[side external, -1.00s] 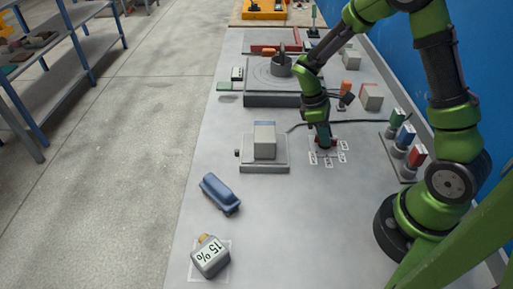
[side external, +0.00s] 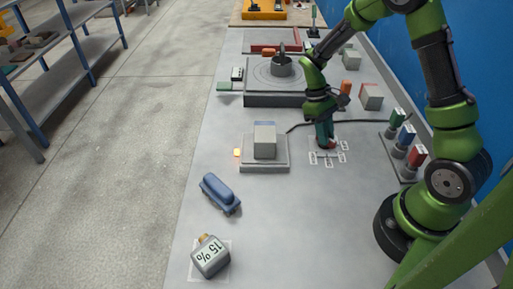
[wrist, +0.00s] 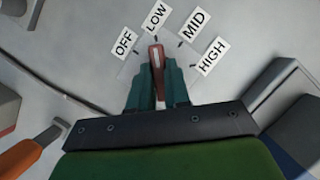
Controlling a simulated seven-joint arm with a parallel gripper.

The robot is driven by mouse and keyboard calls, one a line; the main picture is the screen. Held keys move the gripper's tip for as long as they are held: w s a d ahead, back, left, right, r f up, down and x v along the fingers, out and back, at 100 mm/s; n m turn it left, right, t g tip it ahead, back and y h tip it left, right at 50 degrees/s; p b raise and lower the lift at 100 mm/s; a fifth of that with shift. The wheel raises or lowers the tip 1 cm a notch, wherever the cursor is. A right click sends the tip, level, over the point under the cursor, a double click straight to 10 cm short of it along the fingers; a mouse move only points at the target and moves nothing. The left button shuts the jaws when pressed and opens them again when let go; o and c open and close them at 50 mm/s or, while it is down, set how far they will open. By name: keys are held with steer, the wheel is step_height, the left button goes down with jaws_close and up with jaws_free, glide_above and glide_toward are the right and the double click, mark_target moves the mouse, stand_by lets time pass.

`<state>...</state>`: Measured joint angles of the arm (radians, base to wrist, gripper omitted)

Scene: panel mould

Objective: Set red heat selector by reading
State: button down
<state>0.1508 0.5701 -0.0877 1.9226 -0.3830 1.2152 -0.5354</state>
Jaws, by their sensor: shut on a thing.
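The red heat selector (wrist: 156,62) is a slim red handle with a light edge, between the teal fingers of my gripper (wrist: 158,88) in the wrist view. Its tip points at the LOW label (wrist: 154,17). The OFF label (wrist: 124,44), MID label (wrist: 194,23) and HIGH label (wrist: 213,56) fan around it. In the side view my gripper (side external: 325,141) is shut on the selector, pointing down at the label plate (side external: 328,158); the fingers mostly hide the selector. A small lamp (side external: 237,152) glows orange.
A grey block (side external: 264,139) stands on a plate beside the lamp. A blue object (side external: 220,193) lies in front of it. Green, blue and red-topped units (side external: 415,158) stand at the right. A black cable (side external: 298,127) runs behind the selector. The front middle bench is clear.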

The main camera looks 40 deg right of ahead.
steer(key=c, duration=1.1)
jaws_free()
steer(key=v, duration=1.7)
steer(key=shift+s, duration=0.1)
steer(key=s+a+r+m+t, duration=0.1)
steer(key=s+a+r+t, duration=0.1)
steer(key=s+a+t, duration=0.2)
steer(key=s+a+r+m+t+y, duration=0.1)
steer(key=s+a+r+t, duration=0.1)
steer(key=s+a+t, duration=0.2)
steer(key=s+a+r+m+t+y, duration=0.1)
steer(key=s+a+r+m+t, duration=0.1)
steer(key=s, duration=0.4)
steer(key=shift+s+a+r+t, duration=0.1)
steer(key=shift+a+r+t, duration=0.15)
steer(key=shift+a+t, duration=0.25)
steer(key=shift+a+r+t, duration=0.25)
steer(key=shift+a+t, duration=0.15)
steer(key=shift+a, duration=0.15)
